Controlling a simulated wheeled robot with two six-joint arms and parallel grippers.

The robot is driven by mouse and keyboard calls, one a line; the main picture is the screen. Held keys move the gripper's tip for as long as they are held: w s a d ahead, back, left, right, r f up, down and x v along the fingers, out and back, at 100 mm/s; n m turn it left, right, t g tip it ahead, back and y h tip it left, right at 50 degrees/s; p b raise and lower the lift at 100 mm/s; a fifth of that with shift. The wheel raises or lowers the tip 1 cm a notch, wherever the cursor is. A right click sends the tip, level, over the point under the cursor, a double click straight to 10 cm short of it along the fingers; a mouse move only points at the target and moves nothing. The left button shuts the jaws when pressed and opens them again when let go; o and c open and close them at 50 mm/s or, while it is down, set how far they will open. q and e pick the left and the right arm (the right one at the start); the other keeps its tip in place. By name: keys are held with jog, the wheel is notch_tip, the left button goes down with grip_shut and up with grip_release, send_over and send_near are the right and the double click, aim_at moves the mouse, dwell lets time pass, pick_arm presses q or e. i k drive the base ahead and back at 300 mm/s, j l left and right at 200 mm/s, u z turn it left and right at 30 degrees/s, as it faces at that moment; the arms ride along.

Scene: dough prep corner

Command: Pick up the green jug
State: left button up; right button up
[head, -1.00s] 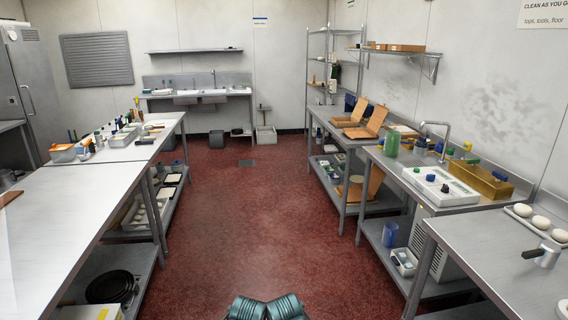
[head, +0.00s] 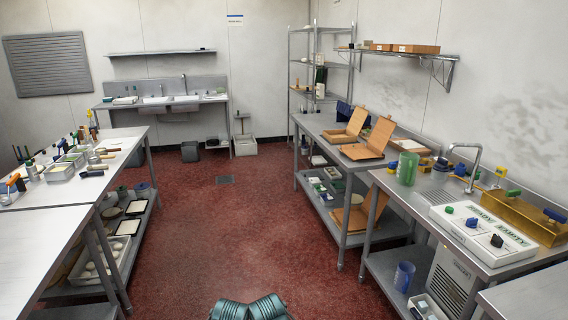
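A green jug (head: 407,167) stands upright on the right-hand steel counter, near its back left part, just left of the tap. It is whole in view, with nothing in front of it. Neither of my grippers shows in the head view. Only ribbed grey-teal parts of my own body show at the bottom middle, well short of the counter.
A white tray of knobs (head: 466,236), a brass-coloured box (head: 518,218) and a tap (head: 468,152) share the counter. A blue jug (head: 403,276) stands on its lower shelf. The red floor (head: 240,240) between the tables is clear.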

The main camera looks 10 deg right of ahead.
aim_at(408, 161)
jog(key=i+z, duration=0.4)
jog(key=i+j+z, duration=0.1)
jog(key=z, duration=0.25)
jog(key=i+j+z, duration=0.25)
jog(key=i+z, duration=0.15)
jog(key=i+j+z, duration=0.6)
jog(key=z, duration=0.15)
jog(key=i+j+z, duration=0.15)
jog(key=j+z, duration=0.2)
jog(key=i+j+z, duration=0.15)
jog(key=j+z, duration=0.25)
